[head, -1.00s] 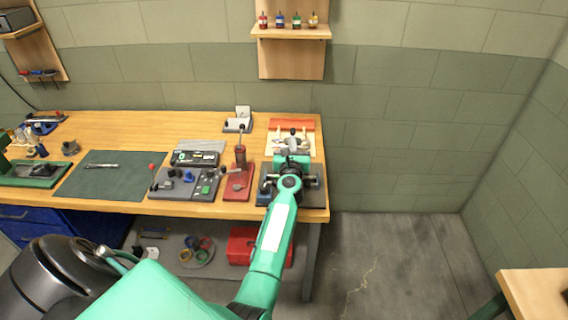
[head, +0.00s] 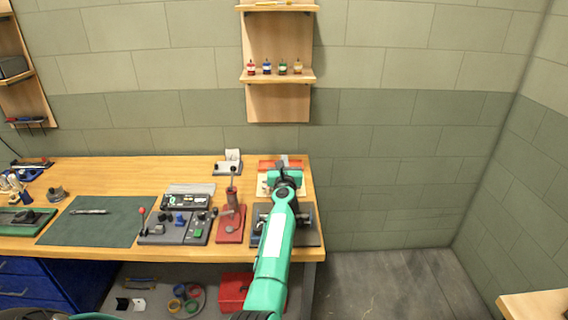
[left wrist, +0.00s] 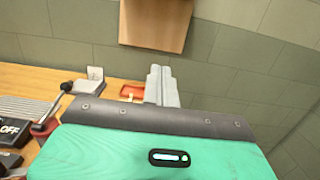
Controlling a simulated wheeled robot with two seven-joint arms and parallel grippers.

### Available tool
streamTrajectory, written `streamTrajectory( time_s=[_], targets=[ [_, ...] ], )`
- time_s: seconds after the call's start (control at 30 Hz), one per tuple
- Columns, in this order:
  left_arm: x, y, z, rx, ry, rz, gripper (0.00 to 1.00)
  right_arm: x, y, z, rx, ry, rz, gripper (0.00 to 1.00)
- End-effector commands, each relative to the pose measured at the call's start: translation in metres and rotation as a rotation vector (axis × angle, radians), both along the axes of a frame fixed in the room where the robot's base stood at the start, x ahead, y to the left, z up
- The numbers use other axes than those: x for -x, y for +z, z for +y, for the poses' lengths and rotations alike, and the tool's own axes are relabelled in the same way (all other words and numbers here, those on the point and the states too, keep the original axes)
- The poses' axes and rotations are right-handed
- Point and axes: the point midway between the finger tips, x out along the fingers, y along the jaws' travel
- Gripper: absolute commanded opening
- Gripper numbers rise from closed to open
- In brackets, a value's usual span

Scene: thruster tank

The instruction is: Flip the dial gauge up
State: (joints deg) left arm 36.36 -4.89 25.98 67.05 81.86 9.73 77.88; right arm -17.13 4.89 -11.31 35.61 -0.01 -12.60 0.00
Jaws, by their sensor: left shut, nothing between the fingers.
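My left gripper (head: 285,161) is shut with nothing in it, above the far right end of the workbench. Its pale closed fingers also show in the left wrist view (left wrist: 161,86). I cannot make out a dial gauge for certain. A dark plate with metal fittings (head: 312,229) lies under my left arm, which hides its middle. A small grey stand with a raised white plate (head: 230,160) is at the back edge of the bench, left of the gripper and apart from it. My right gripper is not in view.
A red base with an upright lever (head: 231,222) stands just left of my arm, beside a grey control panel (head: 178,228). A red-and-cream item (head: 265,180) lies partly behind the gripper. A wall shelf with small bottles (head: 277,78) hangs above. The floor right of the bench is clear.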

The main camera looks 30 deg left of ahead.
Motion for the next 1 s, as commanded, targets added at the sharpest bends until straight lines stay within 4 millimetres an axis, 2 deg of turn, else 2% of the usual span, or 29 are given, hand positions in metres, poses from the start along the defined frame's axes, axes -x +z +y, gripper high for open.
streamTrajectory(
  time_s=[0.4,1.0],
  targets=[
    [0.000,0.000,0.000,0.000,0.000,0.000,0.00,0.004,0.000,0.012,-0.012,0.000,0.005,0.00],
    [0.000,0.002,-0.001,0.000,0.000,0.000,0.00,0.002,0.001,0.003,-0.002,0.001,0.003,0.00]
  ],
)
